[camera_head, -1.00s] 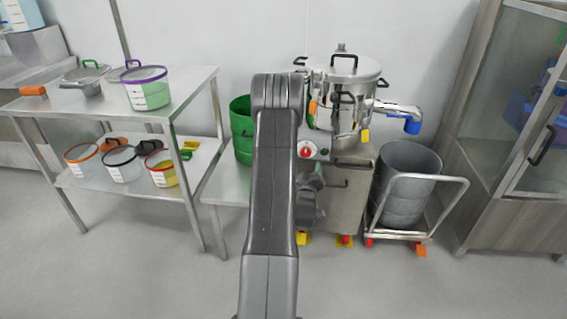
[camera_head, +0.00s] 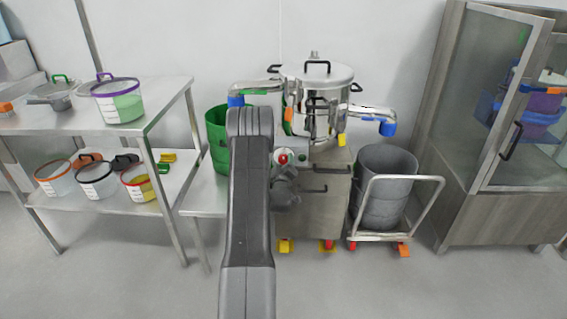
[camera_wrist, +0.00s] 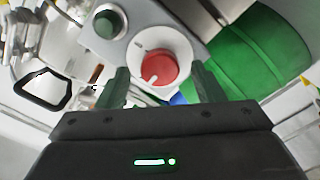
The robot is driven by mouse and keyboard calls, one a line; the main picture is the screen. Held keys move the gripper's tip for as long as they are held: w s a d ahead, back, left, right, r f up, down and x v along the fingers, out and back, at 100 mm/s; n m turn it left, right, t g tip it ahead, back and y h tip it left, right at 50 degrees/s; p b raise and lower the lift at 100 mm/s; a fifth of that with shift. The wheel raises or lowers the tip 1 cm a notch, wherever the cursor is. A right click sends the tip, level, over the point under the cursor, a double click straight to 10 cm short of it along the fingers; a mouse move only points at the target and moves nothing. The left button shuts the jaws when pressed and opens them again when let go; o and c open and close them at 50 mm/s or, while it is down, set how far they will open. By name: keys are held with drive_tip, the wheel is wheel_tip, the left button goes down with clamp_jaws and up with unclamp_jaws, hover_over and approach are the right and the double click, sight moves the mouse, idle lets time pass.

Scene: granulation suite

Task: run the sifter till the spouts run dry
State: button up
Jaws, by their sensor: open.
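The sifter is a lidded steel vessel (camera_head: 318,97) on a steel cabinet. A left spout (camera_head: 258,89) and a right spout (camera_head: 372,117) both have blue ends; I see no stream from either. Its control box carries a red knob (camera_head: 282,158) and a green button (camera_head: 303,153). In the wrist view the red knob (camera_wrist: 157,67) sits on a white round plate, its white mark toward lower left, beside the dark green button (camera_wrist: 108,22). My gripper (camera_wrist: 162,84) is open, its fingers either side of the knob's lower part; contact cannot be told.
A green drum (camera_head: 214,128) stands below the left spout, partly behind my arm. A grey drum (camera_head: 385,165) stands on a trolley (camera_head: 432,212) at right. A shelf table (camera_head: 165,100) with lidded tubs is at left, a glass-door cabinet (camera_head: 465,215) at right. The front floor is clear.

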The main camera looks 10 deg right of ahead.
drive_tip(key=shift+x, duration=0.9)
drive_tip(key=c, duration=1)
drive_tip(key=shift+o, duration=0.2)
